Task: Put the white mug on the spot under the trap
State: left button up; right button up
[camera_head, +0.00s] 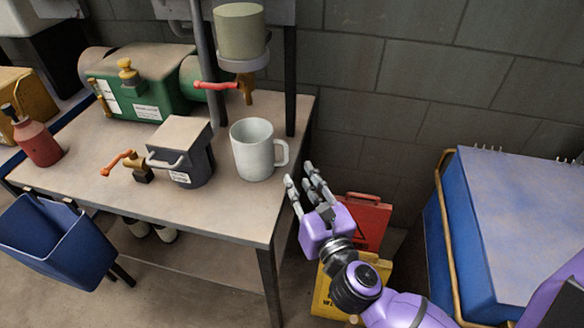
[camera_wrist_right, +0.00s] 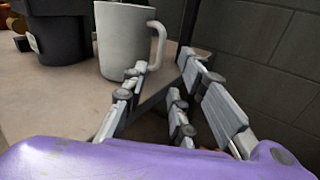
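The white mug (camera_head: 252,150) stands upright near the right end of the workbench (camera_head: 228,215), its handle pointing right. It also shows upright in the right wrist view (camera_wrist_right: 122,42), with the handle toward my fingers. A brass tap with a red lever (camera_head: 246,90) hangs from a cylindrical container above and slightly behind the mug. I cannot tell whether a marked spot lies beneath it. My right gripper (camera_head: 303,178) is open and empty, just right of the mug and apart from its handle; its spread fingers show in the right wrist view (camera_wrist_right: 165,72). My left gripper is out of view.
Black posts rise behind the mug. A blue box (camera_head: 510,225) stands at right. The front bench edge is clear.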

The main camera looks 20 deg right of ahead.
jog(key=s, duration=0.4)
jog(key=shift+s, duration=0.3)
jog(key=s+a+f+n+g+y, duration=0.35)
jog(key=s+f+n, duration=1)
jog(key=n, duration=0.95)
jog(key=s+d+f+n+g+h, duration=0.1)
jog(key=s+d+f+n+g, duration=0.1)
jog(key=s+f+n, duration=0.5)
jog(key=s+d+f+n+g+h, duration=0.2)
jog(key=s+d+f+n+g, duration=0.1)
jog(key=s+f+n+g, duration=0.2)
jog(key=s+f+n, duration=0.2)
jog(key=s+f, duration=0.2)
jog(key=s, duration=0.2)
jog(key=shift+s+n, duration=0.3)
jog(key=shift+s, duration=0.1)
